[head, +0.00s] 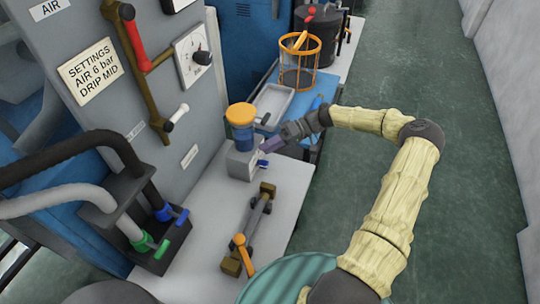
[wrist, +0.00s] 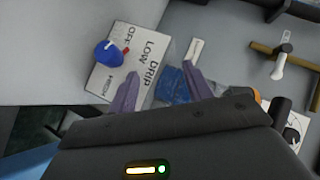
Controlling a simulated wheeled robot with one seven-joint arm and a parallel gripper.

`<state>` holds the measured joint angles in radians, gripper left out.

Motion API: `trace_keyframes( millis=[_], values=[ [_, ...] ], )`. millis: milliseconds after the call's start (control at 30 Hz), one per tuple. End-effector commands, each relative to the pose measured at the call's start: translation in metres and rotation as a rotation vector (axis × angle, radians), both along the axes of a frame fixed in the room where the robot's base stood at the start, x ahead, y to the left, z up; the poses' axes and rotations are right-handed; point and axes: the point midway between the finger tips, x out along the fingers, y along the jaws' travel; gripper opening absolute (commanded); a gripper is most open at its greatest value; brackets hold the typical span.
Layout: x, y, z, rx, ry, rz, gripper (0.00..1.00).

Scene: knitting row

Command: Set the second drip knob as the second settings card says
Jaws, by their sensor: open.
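A settings card (head: 90,72) on the grey panel reads "AIR 6 bar, DRIP MID". The drip unit has an orange cap, a blue bowl (head: 243,138) and a pale box base (head: 240,163) on the bench. Its blue drip knob (head: 263,163) shows at the box's front. In the wrist view the knob (wrist: 106,54) sits on a plate (wrist: 130,85) marked OFF, LOW and DRIP; another mark is hard to read. The knob's red pointer is toward the OFF and LOW side. My gripper (wrist: 162,72) is open and empty, its purple fingers right of the knob, apart from it.
A tool with an orange handle (head: 240,241) lies on the bench in front of the unit. Hoses with blue and green valves (head: 165,228) stand left. A gauge (head: 194,55) and levers are on the panel. A tray (head: 272,102) and wire basket (head: 299,67) stand behind.

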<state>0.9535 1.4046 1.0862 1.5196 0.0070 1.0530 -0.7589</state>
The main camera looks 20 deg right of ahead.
Motion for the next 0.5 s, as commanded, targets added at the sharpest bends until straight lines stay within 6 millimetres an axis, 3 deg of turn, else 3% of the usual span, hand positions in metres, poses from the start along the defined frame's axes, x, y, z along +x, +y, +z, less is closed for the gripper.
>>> trace_keyframes(
  millis=[200, 500],
  values=[
    [0.000, -0.002, 0.022, -0.002, 0.000, -0.004, 0.50],
    [0.000, -0.002, 0.023, -0.001, 0.001, -0.006, 0.50]
  ],
)
